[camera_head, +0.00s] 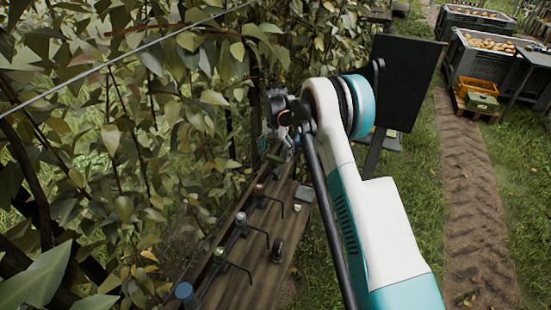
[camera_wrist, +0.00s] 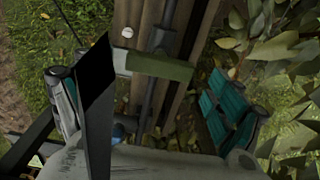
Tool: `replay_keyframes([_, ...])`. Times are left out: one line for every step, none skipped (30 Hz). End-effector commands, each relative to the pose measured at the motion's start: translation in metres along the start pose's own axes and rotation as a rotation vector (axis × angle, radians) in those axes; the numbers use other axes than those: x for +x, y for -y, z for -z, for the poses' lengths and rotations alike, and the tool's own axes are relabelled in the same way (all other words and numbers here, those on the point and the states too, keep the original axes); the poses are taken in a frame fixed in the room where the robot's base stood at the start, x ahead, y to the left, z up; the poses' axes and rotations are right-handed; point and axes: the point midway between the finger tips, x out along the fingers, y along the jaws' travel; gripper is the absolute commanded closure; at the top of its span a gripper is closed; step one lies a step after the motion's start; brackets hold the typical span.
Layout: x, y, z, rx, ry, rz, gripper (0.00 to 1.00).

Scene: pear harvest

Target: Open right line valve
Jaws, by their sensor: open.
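In the wrist view my gripper (camera_wrist: 140,82) is open, its teal-padded fingers standing wide apart on either side. A green bar-like piece (camera_wrist: 160,66), perhaps a valve handle, crosses the gap between them, in front of a dark pipe (camera_wrist: 165,28); I cannot tell whether it touches a finger. In the head view a row of valves with coloured caps runs along a wooden plank: blue (camera_head: 186,292), green (camera_head: 219,254), pale (camera_head: 241,218) and reddish (camera_head: 260,189). My arm and foliage partly hide the far end. Which valve is the right line valve cannot be told.
The wooden plank (camera_head: 262,264) carries a small black wheel-like part (camera_head: 277,249). Dense pear foliage (camera_head: 120,150) crowds the left. A black panel (camera_head: 405,82) stands behind my arm. Crates of fruit (camera_head: 485,62) stand at the back right beside a dirt track (camera_head: 470,180).

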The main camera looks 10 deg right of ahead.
Motion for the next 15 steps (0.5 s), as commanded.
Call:
replay_keyframes([0.007,0.0,0.0,0.0,0.0,0.0,0.13])
replay_keyframes([0.01,0.0,0.0,0.0,0.0,0.0,0.13])
replay_keyframes([0.012,0.0,0.0,0.0,0.0,0.0,0.13])
replay_keyframes([0.014,0.0,0.0,0.0,0.0,0.0,0.13])
replay_keyframes([0.015,0.0,0.0,0.0,0.0,0.0,0.13])
replay_keyframes([0.017,0.0,0.0,0.0,0.0,0.0,0.13])
replay_keyframes([0.017,0.0,0.0,0.0,0.0,0.0,0.13])
replay_keyframes([0.018,0.0,0.0,0.0,0.0,0.0,0.13])
replay_keyframes([0.018,0.0,0.0,0.0,0.0,0.0,0.13])
replay_keyframes([0.018,0.0,0.0,0.0,0.0,0.0,0.13])
replay_keyframes([0.018,0.0,0.0,0.0,0.0,0.0,0.13])
replay_keyframes([0.018,0.0,0.0,0.0,0.0,0.0,0.13])
replay_keyframes([0.018,0.0,0.0,0.0,0.0,0.0,0.13])
replay_keyframes([0.018,0.0,0.0,0.0,0.0,0.0,0.13])
replay_keyframes([0.018,0.0,0.0,0.0,0.0,0.0,0.13])
